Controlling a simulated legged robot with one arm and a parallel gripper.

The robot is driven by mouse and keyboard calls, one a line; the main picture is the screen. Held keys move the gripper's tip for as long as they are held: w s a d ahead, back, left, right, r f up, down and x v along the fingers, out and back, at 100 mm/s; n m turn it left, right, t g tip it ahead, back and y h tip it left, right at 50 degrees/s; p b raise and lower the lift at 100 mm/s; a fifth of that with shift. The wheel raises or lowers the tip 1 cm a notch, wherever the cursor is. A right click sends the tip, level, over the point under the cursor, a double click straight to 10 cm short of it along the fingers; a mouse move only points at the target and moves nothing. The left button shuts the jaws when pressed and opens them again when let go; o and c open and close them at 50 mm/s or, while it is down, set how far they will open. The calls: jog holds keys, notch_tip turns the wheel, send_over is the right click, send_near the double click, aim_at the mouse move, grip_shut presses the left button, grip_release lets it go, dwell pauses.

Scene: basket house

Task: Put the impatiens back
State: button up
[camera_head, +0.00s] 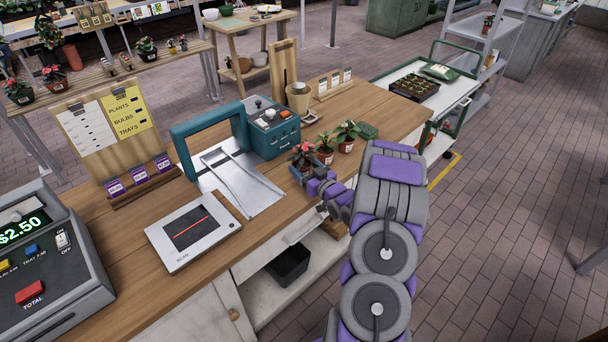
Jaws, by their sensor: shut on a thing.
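A potted plant with red-pink flowers (303,151), likely the impatiens, is at the near edge of the wooden counter (262,212). My gripper (306,178) is at its pot, shut on it, and partly hides the pot. I cannot tell whether the pot touches the counter. Two more terracotta-potted plants stand close behind it to the right: one with small reddish flowers (325,156) and one with green leaves and some red (346,143).
A teal machine with a metal chute (272,138), a scanner pad (192,235) and a cash register (45,262) are on the counter. A plant shelf (112,71) with several pots is at upper left. A cart (455,91) with a seedling tray stands at right.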

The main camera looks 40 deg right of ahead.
aim_at(304, 172)
jog(key=shift+w+d, duration=0.3)
jog(key=shift+w, duration=0.45)
notch_tip(304, 172, down, 4)
jog(key=shift+r+b, duration=0.1)
jog(key=shift+b, duration=0.55)
jog(key=shift+r, duration=0.1)
jog(key=o, duration=1.1)
jog(key=shift+o, duration=0.2)
jog(key=shift+s, duration=0.1)
